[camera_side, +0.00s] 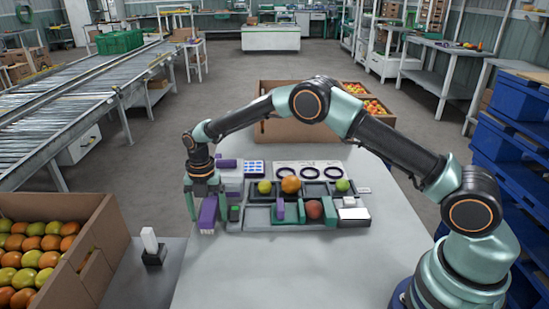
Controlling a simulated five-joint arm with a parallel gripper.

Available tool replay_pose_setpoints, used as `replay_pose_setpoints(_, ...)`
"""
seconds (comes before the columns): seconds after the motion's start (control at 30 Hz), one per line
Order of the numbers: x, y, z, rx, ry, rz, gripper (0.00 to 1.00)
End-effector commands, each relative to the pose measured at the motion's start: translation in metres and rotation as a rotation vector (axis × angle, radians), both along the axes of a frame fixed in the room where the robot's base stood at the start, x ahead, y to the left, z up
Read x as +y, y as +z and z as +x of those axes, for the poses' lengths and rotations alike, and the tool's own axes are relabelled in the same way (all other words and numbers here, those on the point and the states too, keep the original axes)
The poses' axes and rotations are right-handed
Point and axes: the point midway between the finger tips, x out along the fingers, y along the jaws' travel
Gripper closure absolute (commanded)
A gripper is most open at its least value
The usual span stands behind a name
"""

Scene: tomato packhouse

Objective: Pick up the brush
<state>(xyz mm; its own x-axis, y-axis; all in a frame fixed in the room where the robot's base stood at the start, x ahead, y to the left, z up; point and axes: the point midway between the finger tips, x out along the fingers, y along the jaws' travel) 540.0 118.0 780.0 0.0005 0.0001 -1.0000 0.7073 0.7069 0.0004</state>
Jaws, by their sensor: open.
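My gripper (206,209) points down at the left end of the sorting tray, its teal fingers apart. A purple block-like thing with a pale lower end, which looks like the brush (208,214), shows between the fingers. I cannot tell whether either finger touches it. The brush appears upright or slightly tilted, and its upper part is partly hidden by the gripper.
A grey compartment tray (258,216) holds an orange tomato (291,184), a red one (314,209) and two green ones. Behind it lies a white panel with dark rings (308,171). A black holder with a white upright piece (150,243) stands left. The front table is clear.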

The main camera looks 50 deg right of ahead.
Motion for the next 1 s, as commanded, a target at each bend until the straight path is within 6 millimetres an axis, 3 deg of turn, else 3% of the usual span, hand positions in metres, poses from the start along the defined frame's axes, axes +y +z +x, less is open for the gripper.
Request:
replay_pose_setpoints(0.03, 0.000, 0.000, 0.000, 0.000, 0.000, 0.000, 0.15)
replay_pose_setpoints(0.2, 0.000, 0.000, 0.000, 0.000, 0.000, 0.000, 0.80)
replay_pose_setpoints(0.27, 0.000, 0.000, 0.000, 0.000, 0.000, 0.000, 1.00)
replay_pose_setpoints(0.67, 0.000, 0.007, 0.000, -0.001, 0.000, 0.000, 1.00)
replay_pose_setpoints(0.87, 0.000, 0.032, 0.001, -0.004, 0.000, 0.001, 1.00)
replay_pose_setpoints(1.0, 0.000, 0.065, 0.001, -0.006, 0.000, 0.001, 1.00)
